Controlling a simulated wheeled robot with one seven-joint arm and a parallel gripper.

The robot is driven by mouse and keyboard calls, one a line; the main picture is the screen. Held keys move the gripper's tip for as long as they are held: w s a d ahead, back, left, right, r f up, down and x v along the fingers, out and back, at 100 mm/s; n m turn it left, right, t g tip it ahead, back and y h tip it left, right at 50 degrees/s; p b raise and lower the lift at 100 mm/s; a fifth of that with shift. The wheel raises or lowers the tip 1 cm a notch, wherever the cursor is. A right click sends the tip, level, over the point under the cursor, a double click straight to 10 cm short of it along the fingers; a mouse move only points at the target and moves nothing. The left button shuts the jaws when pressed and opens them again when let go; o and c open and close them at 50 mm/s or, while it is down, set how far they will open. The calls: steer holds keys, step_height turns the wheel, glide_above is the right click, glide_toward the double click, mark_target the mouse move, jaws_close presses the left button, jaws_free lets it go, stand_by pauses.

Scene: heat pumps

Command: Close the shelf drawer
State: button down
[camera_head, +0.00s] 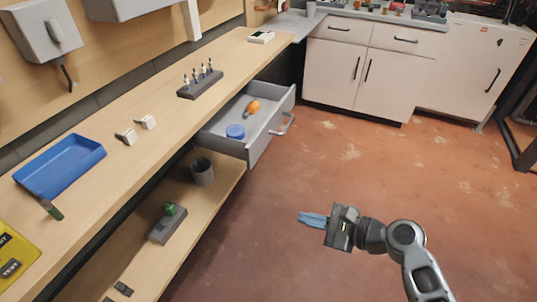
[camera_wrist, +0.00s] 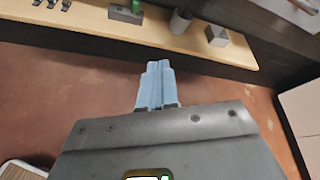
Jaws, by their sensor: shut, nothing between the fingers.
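The grey shelf drawer (camera_head: 262,150) is pulled out from under the wooden workbench in the head view. A metal handle (camera_head: 284,124) is on its front. An orange item (camera_head: 252,107) and a round blue item (camera_head: 235,131) lie inside it. My gripper (camera_head: 303,218) is over the open floor, to the lower right of the drawer and apart from it. Its light blue fingers are shut together and empty, as the wrist view (camera_wrist: 157,72) also shows. The drawer does not clearly show in the wrist view.
The workbench top (camera_head: 150,165) holds a blue tray (camera_head: 85,150) and a rack of tools (camera_head: 200,85). The lower shelf (camera_head: 215,205) carries a dark cup (camera_head: 202,171) and a grey device with a green part (camera_head: 167,225). White cabinets (camera_head: 340,70) stand behind. The red floor between is clear.

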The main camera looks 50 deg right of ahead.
steer(key=w+d+r+m+t+y, duration=0.3)
steer(key=d+r+m, duration=0.1)
steer(key=d+r, duration=0.4)
glide_toward(257, 149)
steer(key=shift+t, duration=0.3)
steer(key=x, duration=0.7)
steer(key=shift+f, duration=0.35)
steer(key=shift+w+a, duration=0.15)
steer(key=shift+w, duration=0.3)
steer(key=x, duration=1.4)
steer(key=shift+a, duration=0.1)
steer(key=shift+w+a, duration=0.2)
steer(key=shift+w, duration=0.3)
steer(key=shift+w+r, duration=0.1)
steer(key=shift+a+r, duration=0.1)
steer(key=shift+a, duration=0.05)
